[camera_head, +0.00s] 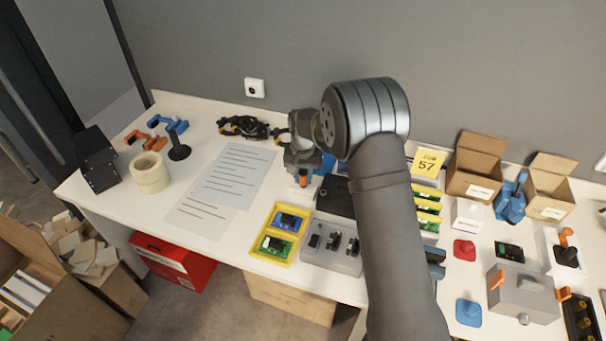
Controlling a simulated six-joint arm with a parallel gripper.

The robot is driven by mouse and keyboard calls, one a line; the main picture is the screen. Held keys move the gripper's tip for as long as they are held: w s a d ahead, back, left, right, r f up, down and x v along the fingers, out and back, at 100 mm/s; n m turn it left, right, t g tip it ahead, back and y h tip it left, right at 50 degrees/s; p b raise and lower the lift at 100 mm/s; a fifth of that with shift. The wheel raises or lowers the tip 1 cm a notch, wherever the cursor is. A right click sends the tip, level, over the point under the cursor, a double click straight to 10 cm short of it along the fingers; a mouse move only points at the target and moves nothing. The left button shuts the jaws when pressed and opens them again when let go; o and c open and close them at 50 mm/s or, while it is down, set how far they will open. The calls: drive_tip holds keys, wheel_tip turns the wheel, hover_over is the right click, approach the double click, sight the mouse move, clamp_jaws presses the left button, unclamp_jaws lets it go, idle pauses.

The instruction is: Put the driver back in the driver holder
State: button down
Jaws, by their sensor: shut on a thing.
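My gripper (302,170) points down over the back middle of the table, left of my forearm. It is shut on a small item with an orange part (305,182), which looks like the driver; my gripper hides most of it. A small whitish block (297,193) shows just below it and may be the driver holder. I cannot tell whether the driver touches this block or hangs above it. A blue object (327,166) stands right beside my gripper, partly hidden.
A yellow tray (264,245) with circuit boards and a grey tray (322,257) with black parts lie in front. A black cable bundle (243,126) lies behind left. Open cartons (474,165) stand right. My arm hides the table behind it.

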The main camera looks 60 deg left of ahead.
drive_tip(key=c, duration=1.1)
unclamp_jaws()
drive_tip(key=shift+f, duration=0.1)
wheel_tip(320, 180, up, 18)
drive_tip(key=shift+f, duration=0.25)
wheel_tip(320, 180, down, 18)
drive_tip(key=shift+r, duration=0.35)
